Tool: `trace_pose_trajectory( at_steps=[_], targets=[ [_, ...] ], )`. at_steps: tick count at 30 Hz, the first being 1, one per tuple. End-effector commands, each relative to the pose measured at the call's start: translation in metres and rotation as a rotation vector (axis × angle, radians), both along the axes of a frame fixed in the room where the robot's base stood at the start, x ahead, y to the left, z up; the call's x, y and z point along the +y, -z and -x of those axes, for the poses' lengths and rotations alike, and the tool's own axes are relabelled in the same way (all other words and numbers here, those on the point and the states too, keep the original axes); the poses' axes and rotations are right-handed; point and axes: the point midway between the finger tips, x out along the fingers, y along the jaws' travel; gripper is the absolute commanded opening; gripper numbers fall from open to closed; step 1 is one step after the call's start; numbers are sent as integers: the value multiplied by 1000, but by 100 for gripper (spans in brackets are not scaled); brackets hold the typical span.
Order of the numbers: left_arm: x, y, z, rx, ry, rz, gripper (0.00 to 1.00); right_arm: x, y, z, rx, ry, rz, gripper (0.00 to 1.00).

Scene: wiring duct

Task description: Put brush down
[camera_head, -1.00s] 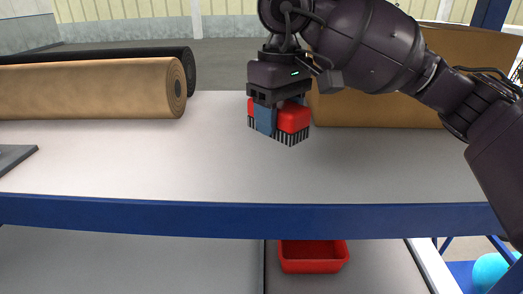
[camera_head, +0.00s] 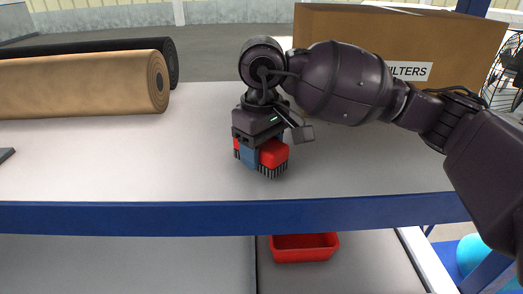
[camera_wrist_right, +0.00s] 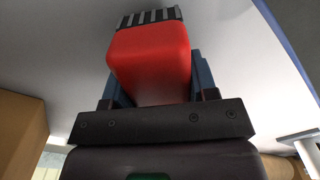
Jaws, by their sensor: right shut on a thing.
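The brush has a red body (camera_head: 273,153) and dark bristles that point down. My right gripper (camera_head: 250,157) is shut on it, with blue fingers on its sides. The brush is upright, over the white shelf top (camera_head: 150,165) near its front edge. I cannot tell whether the bristles touch the surface. In the right wrist view the red brush (camera_wrist_right: 150,60) sits between the fingers, bristles at the far end. My left gripper is not in view.
A brown roll (camera_head: 80,85) and a black roll (camera_head: 165,55) lie at the back left. A cardboard box (camera_head: 330,25) marked FILTERS stands at the back right. A red bin (camera_head: 304,249) is on the lower level.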

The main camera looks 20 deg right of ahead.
Motion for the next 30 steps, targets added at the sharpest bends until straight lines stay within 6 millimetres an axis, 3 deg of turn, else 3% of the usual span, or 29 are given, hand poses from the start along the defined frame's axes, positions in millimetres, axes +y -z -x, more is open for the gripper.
trace_pose_trajectory(
  at_steps=[15, 16, 21, 30],
  targets=[
    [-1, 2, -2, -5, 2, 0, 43, 0, 11, 0, -2, 0, -1, 31],
    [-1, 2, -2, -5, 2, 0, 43, 0, 11, 0, -1, 0, 0, 55],
    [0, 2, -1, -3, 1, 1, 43, 0, 10, 0, -1, 0, 0, 78],
    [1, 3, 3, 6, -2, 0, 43, 0, 9, 0, -1, 0, 0, 78]
  ],
)
